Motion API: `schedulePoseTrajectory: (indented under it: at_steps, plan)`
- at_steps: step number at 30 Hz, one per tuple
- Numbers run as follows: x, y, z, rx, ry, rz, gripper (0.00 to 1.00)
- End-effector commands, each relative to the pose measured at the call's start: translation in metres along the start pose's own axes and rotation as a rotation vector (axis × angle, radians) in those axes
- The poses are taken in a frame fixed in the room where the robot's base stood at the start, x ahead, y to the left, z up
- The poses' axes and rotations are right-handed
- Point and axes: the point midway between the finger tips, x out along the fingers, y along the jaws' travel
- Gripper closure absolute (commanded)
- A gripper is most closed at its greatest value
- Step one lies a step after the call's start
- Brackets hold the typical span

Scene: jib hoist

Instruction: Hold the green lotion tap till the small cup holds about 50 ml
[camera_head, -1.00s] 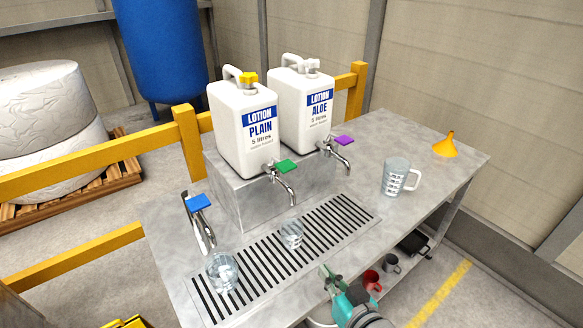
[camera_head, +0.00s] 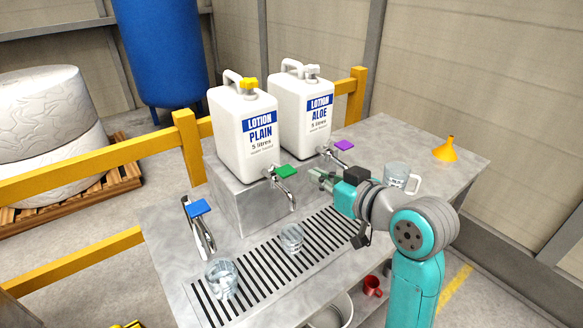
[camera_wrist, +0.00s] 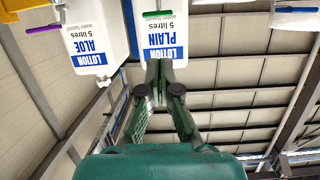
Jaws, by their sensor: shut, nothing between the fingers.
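The green tap lever (camera_head: 286,171) sits on the spout below the white "LOTION PLAIN" jug (camera_head: 240,130). It also shows at the top of the wrist view (camera_wrist: 157,13), where the picture is upside down. The small clear cup (camera_head: 292,238) stands upright on the slotted drain grate below that spout; I cannot make out a liquid level in it. My gripper (camera_head: 318,177) is shut and empty, to the right of the green lever and apart from it. Its closed fingertips (camera_wrist: 158,68) point toward the plain lotion jug in the wrist view.
A larger clear cup (camera_head: 222,278) stands on the grate near the blue-handled tap (camera_head: 199,207). The "LOTION ALOE" jug (camera_head: 306,112) has a purple lever (camera_head: 344,145) close behind my gripper. A clear measuring jug (camera_head: 396,175) and an orange funnel (camera_head: 445,150) stand at the right.

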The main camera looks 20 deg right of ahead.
Motion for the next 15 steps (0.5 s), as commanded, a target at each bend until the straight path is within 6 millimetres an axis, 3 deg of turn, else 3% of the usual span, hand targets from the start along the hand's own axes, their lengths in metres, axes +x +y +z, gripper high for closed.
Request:
schedulePoseTrajectory:
  at_steps: [6,15]
  plan:
    - [-0.004,0.002,-0.025,-0.042,-0.006,-0.015,1.00]
    - [-0.005,0.002,-0.029,-0.049,-0.010,-0.019,1.00]
